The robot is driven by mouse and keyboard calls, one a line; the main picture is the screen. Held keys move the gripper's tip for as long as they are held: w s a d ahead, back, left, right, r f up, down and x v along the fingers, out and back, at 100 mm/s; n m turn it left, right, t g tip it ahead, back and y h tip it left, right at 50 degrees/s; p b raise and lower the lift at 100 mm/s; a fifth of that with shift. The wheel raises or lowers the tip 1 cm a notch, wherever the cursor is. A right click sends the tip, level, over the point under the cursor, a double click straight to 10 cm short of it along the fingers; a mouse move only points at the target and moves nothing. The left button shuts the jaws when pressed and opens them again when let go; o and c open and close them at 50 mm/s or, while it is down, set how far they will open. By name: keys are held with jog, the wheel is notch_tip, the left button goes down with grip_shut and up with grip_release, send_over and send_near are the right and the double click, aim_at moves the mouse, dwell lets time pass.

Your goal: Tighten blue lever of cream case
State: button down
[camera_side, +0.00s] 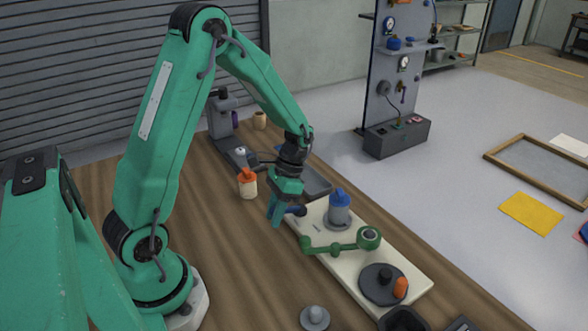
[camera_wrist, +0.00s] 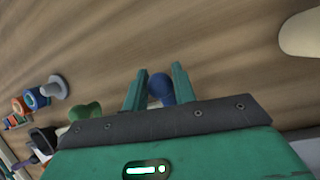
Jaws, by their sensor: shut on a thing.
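The cream case (camera_side: 408,263) is a long, flat, pale body lying on the wooden table in the side view. Its blue lever (camera_side: 297,210) shows as a dark blue end at the case's far left end, partly hidden by my gripper (camera_side: 277,216). In the wrist view the blue lever's rounded knob (camera_wrist: 160,88) sits between the two green fingers of my gripper (camera_wrist: 156,80), which is shut on it. The lever's pivot is hidden, so I cannot tell how far it is turned.
On the case stand a grey roller with a blue cap (camera_side: 339,212), a green arm (camera_side: 340,244) and a dark disc (camera_side: 378,283) with an orange knob. An orange-capped cream bottle (camera_side: 248,186) stands left of my gripper. The table's front left is mostly clear.

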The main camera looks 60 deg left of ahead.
jog(key=c, duration=1.2)
grip_release()
jog(key=shift+o, duration=0.2)
jog(key=shift+v, duration=3.95)
